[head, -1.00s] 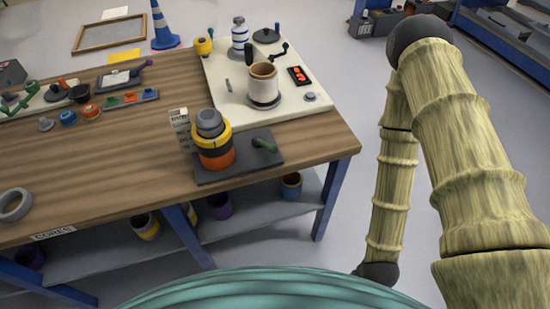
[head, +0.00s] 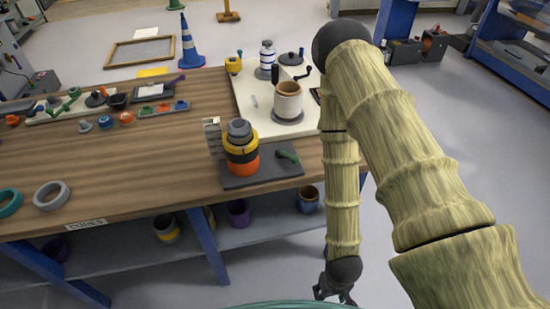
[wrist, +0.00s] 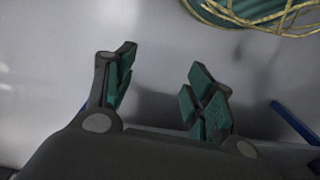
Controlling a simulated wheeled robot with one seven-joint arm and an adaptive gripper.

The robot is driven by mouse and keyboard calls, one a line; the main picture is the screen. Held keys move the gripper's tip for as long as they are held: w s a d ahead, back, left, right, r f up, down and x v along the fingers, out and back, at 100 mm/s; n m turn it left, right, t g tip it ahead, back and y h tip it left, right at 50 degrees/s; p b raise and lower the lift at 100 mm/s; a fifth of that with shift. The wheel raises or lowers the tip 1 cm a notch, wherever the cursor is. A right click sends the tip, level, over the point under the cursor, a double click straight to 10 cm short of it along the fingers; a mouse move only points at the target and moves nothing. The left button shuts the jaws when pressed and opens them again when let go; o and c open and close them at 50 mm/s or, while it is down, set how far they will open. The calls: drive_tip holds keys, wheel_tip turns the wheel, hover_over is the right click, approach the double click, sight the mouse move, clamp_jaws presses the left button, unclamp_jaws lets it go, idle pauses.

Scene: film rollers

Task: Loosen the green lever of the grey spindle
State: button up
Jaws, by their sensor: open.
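The grey spindle's base plate (head: 268,174) lies near the front edge of the wooden table. On it stands a stack of an orange roll (head: 243,164), a yellow and black roll (head: 240,148) and a grey top piece (head: 239,130). The green lever (head: 288,157) sits on the right part of the plate, beside the stack. My gripper (head: 337,295) hangs low off the table's front right, well below and apart from the lever, partly cut off by the frame. In the wrist view my gripper (wrist: 160,77) is open and empty, facing the floor.
Behind the spindle is a cream board (head: 255,101) with a cream roller (head: 288,99) and a black crank. A white printed block (head: 212,136) stands left of the stack. Teal (head: 9,203) and grey (head: 52,194) rings lie at left. A lower shelf (head: 270,226) holds several rolls.

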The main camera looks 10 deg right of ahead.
drive_tip(key=w+r+m+p, duration=0.1)
drive_tip(key=w+r+p, duration=0.6)
drive_tip(key=w+r, duration=0.95)
drive_tip(key=y+p, duration=0.2)
drive_tip(key=p, duration=0.2)
approach(295, 157)
drive_tip(key=f, duration=0.1)
drive_tip(key=shift+m, duration=0.4)
drive_tip(key=shift+a+f+p, duration=0.3)
drive_tip(key=shift+f+p, duration=0.2)
drive_tip(key=shift+f, duration=1.25)
drive_tip(key=shift+a+f+p, duration=0.35)
drive_tip(key=shift+f+p, duration=0.1)
drive_tip(key=shift+f, duration=1.3)
drive_tip(key=shift+a+f+p, duration=0.3)
drive_tip(key=shift+f+p, duration=0.2)
drive_tip(key=shift+f, duration=1.2)
